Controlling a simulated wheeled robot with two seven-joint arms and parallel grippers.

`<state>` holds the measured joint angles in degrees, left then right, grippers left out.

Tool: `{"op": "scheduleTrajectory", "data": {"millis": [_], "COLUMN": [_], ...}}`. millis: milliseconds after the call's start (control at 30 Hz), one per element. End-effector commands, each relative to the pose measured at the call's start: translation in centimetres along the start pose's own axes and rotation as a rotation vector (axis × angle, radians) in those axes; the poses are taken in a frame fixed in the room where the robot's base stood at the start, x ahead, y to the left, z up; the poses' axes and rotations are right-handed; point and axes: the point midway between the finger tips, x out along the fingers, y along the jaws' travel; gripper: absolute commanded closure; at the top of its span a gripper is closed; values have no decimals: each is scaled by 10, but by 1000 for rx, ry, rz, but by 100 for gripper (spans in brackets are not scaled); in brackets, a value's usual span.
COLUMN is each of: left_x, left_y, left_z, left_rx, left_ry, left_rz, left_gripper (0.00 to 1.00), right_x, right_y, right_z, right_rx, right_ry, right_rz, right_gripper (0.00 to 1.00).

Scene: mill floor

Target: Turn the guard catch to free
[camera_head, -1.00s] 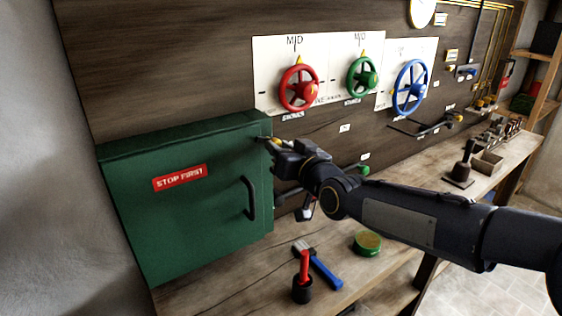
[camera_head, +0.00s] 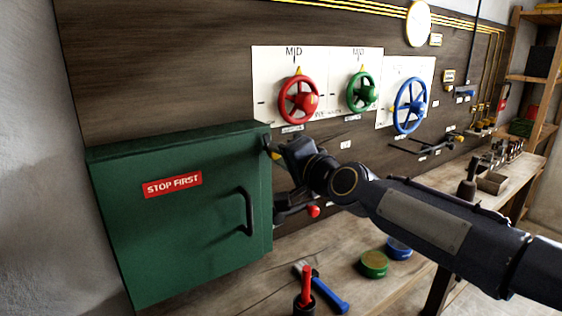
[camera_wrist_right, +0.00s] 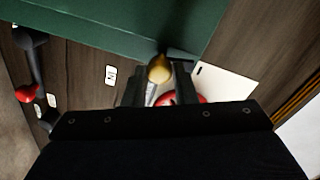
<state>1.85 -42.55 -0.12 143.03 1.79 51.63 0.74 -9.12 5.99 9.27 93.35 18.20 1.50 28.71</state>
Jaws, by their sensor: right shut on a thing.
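The green guard box (camera_head: 165,225) hangs at the left, with a red "STOP FIRST" label (camera_head: 172,185) and a black handle (camera_head: 247,211). Its door looks closed. The guard catch (camera_head: 276,155) is at the box's upper right edge, with a yellowish tip. My right gripper (camera_head: 275,149) is shut on the catch and hides most of it. In the right wrist view the catch's rounded yellow knob (camera_wrist_right: 159,69) sits between the fingers, beside the green box edge. How far the catch is turned is hard to tell. My left gripper is not in view.
Red (camera_head: 298,100), green (camera_head: 362,92) and blue (camera_head: 410,105) handwheels are on the wall. A red-knobbed lever (camera_head: 313,211) is below my right wrist. On the bench are a green tin (camera_head: 374,264), a blue tin (camera_head: 399,248) and a blue-handled tool (camera_head: 331,296).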

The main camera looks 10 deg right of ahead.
Motion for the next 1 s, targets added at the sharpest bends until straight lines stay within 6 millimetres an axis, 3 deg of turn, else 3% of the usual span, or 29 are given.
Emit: {"op": "scheduleTrajectory", "data": {"millis": [400, 1000], "left_x": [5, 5], "left_y": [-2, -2], "left_z": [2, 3], "left_rx": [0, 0], "left_ry": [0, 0], "left_rz": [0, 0], "left_gripper": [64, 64], "right_x": [0, 0], "right_y": [1, 0], "right_z": [0, 0], "right_rx": [219, 261], "right_ry": [-15, -17], "right_rz": [-2, -2], "right_gripper": [98, 98]}}
